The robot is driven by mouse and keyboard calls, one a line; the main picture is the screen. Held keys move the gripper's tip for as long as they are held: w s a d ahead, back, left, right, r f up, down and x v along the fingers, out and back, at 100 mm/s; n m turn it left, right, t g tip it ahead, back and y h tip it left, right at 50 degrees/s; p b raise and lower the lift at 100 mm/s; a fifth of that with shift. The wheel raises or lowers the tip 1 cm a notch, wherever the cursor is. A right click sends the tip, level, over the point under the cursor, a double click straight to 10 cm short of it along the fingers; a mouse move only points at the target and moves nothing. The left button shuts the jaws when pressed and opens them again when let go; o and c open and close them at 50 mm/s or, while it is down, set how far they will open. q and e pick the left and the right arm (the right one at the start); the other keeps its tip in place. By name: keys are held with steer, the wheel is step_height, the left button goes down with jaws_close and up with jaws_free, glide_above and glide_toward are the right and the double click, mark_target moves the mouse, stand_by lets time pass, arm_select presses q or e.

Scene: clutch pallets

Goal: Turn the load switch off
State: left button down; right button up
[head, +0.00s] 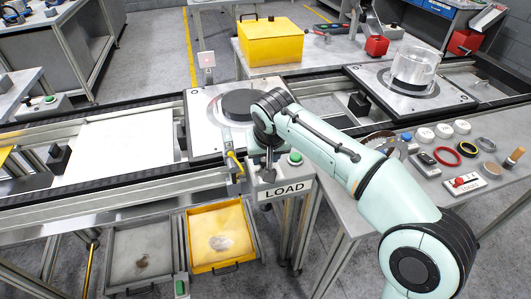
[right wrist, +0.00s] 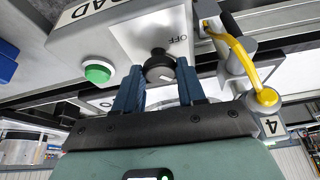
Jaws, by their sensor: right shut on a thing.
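The load switch is a dark round knob (right wrist: 160,68) with a white mark, on a grey box lettered LOAD (head: 285,190). "OFF" is printed on the box face beside it in the right wrist view, which shows the box upside down. My right gripper (right wrist: 159,85) has its two blue fingers on either side of the knob, shut on it. In the head view my right gripper (head: 268,160) reaches down to the box, and my own arm partly hides the knob. The exact turn of the knob is hard to tell. My left gripper is not in view.
A green button (head: 295,158) sits on the same box, close to the gripper. A yellow lever (head: 235,162) stands beside the box. A pallet (head: 205,121) with a dark disc lies behind. Several small parts lie on the right table (head: 430,190).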

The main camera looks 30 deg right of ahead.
steer(key=n+p, duration=0.1)
steer(key=n+y+p, duration=0.1)
steer(key=n, duration=0.1)
steer(key=n+y+p, duration=0.1)
steer(key=n, duration=0.1)
steer(key=shift+d+r, duration=0.15)
steer(key=shift+d, duration=0.1)
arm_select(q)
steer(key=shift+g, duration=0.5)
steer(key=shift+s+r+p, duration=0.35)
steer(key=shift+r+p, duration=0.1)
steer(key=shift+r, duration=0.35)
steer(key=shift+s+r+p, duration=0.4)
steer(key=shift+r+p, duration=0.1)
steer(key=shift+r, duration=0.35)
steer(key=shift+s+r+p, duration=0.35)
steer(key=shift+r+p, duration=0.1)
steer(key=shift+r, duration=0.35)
arm_select(e)
steer(key=shift+d+n+y, duration=0.1)
steer(key=shift+n+y, duration=0.8)
steer(key=shift+n, duration=1.6)
steer(key=shift+w, duration=0.1)
steer(key=o, duration=1)
steer(key=shift+o, duration=0.2)
